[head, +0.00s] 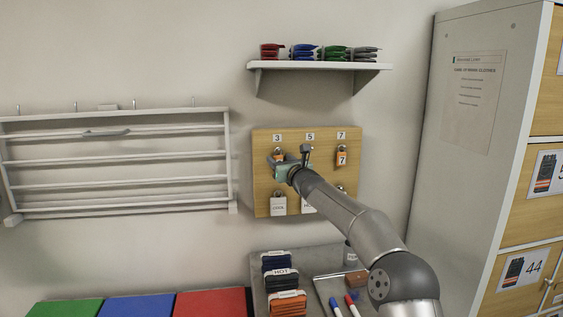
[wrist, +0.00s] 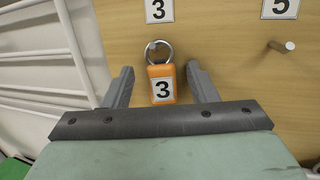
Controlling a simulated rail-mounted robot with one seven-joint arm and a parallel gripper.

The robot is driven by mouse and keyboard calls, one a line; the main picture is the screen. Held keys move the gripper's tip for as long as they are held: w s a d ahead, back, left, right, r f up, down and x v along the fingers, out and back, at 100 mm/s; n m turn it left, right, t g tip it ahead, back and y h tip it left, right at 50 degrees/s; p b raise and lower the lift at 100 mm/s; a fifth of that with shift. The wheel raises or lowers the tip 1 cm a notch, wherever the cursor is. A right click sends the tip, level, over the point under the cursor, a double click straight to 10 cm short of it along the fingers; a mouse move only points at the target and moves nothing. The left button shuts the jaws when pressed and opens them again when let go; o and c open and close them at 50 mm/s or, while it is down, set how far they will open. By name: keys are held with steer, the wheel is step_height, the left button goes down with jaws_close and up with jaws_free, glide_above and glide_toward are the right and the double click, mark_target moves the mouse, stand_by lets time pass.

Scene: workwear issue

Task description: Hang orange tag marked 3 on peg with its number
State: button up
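The orange tag marked 3 (wrist: 162,88) hangs upright by its metal ring (wrist: 158,48) below the number 3 label (wrist: 158,10) on the wooden board (wrist: 225,50). The ring appears to be around the peg there; a peg end shows inside it. My gripper (wrist: 160,68) is open, with one finger on each side of the tag and a gap to both. In the head view my gripper (head: 286,163) is at the board's left part and hides most of the tag (head: 279,156).
The peg under the 5 label (wrist: 284,47) is bare in the wrist view. An orange tag marked 7 (head: 341,158) hangs under the 7 label. White tags (head: 278,206) hang in the lower row. A shelf (head: 320,66) is above, a white rack (head: 120,155) at left, a locker (head: 465,130) at right.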

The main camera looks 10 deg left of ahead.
steer(key=shift+s+d+f+b, duration=0.15)
steer(key=shift+b, duration=0.25)
steer(key=b+v, duration=0.9)
steer(key=v, duration=0.8)
steer(key=s+a+f+n+g, duration=0.2)
steer(key=s+f+n+g, duration=0.2)
steer(key=s+f+n, duration=0.4)
steer(key=s+a+f+n+g, duration=0.2)
steer(key=s+f+n+g, duration=0.3)
steer(key=s+f+n, duration=0.4)
steer(key=s+d+f+n+g+h, duration=0.2)
steer(key=s+d+f+n+h, duration=0.1)
steer(key=s, duration=0.6)
steer(key=s+d+f+n+g+h, duration=0.2)
steer(key=s+d+f+n+h, duration=0.1)
steer(key=s+d+f+n, duration=0.2)
steer(key=s+d+f+n+g+h, duration=0.3)
steer(key=s+d+f+n, duration=0.2)
steer(key=s, duration=1)
steer(key=d+f, duration=0.3)
steer(key=d, duration=0.2)
steer(key=shift+h, duration=0.4)
steer(key=shift+d+f, duration=0.1)
